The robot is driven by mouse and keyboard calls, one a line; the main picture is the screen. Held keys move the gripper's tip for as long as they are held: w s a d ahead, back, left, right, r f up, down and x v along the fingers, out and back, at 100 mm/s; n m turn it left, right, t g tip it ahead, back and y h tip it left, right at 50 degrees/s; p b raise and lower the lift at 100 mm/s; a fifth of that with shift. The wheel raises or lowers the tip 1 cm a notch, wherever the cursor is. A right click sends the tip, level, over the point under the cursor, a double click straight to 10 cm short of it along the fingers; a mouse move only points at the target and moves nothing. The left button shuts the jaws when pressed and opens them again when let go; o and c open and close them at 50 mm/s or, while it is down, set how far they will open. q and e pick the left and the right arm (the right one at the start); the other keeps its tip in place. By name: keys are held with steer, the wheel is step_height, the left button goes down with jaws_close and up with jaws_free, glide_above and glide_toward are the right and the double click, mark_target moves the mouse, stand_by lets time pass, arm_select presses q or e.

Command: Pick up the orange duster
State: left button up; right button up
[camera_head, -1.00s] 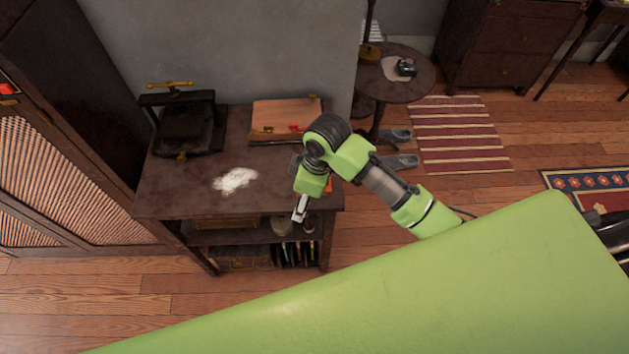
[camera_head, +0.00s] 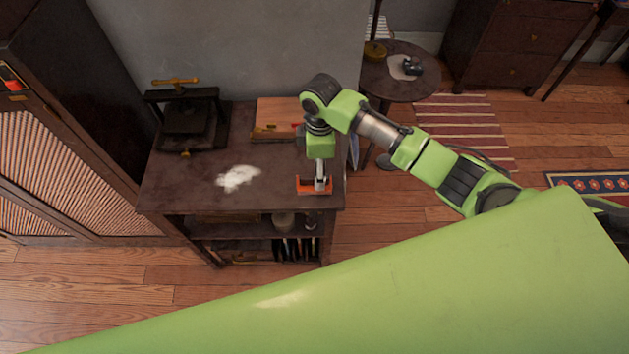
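The orange duster (camera_head: 303,185) lies on the right front part of the dark side table (camera_head: 180,190). My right gripper (camera_head: 320,184) points down at the duster from above, with its fingertips at the duster's middle. The gripper hides part of the duster, and I cannot tell whether the fingers are closed on it. My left gripper is not in view.
A white powdery patch (camera_head: 238,178) lies on the tabletop to the left of the duster. A dark press (camera_head: 186,120) stands at the back left, and a wooden board (camera_head: 275,118) lies at the back. Shelves below hold several items.

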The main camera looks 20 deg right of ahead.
mark_target(314, 182)
steer(key=shift+a+f+p, duration=0.1)
steer(key=shift+f+p, duration=0.55)
steer(key=shift+f, duration=2.3)
steer(key=c, duration=1.2)
